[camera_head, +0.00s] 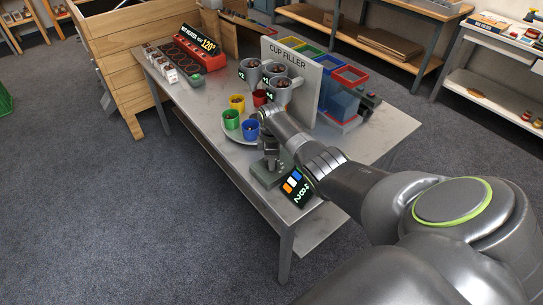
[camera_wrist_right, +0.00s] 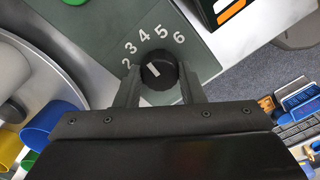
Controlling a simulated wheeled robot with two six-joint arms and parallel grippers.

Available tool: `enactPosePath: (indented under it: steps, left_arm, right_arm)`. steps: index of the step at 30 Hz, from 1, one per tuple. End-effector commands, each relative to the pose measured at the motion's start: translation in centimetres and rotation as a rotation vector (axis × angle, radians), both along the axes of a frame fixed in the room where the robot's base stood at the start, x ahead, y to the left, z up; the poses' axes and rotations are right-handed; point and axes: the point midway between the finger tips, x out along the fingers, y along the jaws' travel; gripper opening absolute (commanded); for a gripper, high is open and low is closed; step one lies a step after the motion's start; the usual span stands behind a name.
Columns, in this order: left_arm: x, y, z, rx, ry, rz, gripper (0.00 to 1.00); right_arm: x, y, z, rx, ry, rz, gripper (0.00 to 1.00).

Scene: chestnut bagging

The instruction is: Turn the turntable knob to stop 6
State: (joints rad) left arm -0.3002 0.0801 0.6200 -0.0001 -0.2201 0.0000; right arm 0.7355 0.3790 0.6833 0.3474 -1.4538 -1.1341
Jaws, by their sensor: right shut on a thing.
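In the right wrist view the black turntable knob (camera_wrist_right: 160,72) sits on a dark green panel (camera_wrist_right: 205,62). White numbers 2 to 6 arc around its far side. A short white mark on the knob lies left of its centre; I cannot tell exactly which number it points to. My right gripper (camera_wrist_right: 159,82) has a finger on either side of the knob and is shut on it. In the head view my right gripper (camera_head: 270,158) is over the knob box (camera_head: 263,178) and hides the knob. The turntable (camera_head: 230,137) carries green, blue, yellow and red cups. My left gripper is not in view.
The cup filler board (camera_head: 292,75) with its grey hoppers stands behind the turntable. A small display box (camera_head: 297,187) is at the table's front corner. A red roaster tray (camera_head: 192,53) is at the far left of the table (camera_head: 215,102).

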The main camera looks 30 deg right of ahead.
Motion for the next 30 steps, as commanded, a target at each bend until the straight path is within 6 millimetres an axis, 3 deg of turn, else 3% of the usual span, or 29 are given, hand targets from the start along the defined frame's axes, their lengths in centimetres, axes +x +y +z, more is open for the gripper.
enactPosePath:
  steps: [30]
  left_arm:
    - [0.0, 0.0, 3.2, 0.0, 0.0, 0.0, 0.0]
  right_arm:
    - [0.2, 0.0, 0.3, -0.001, -0.004, -0.94, 0.13]
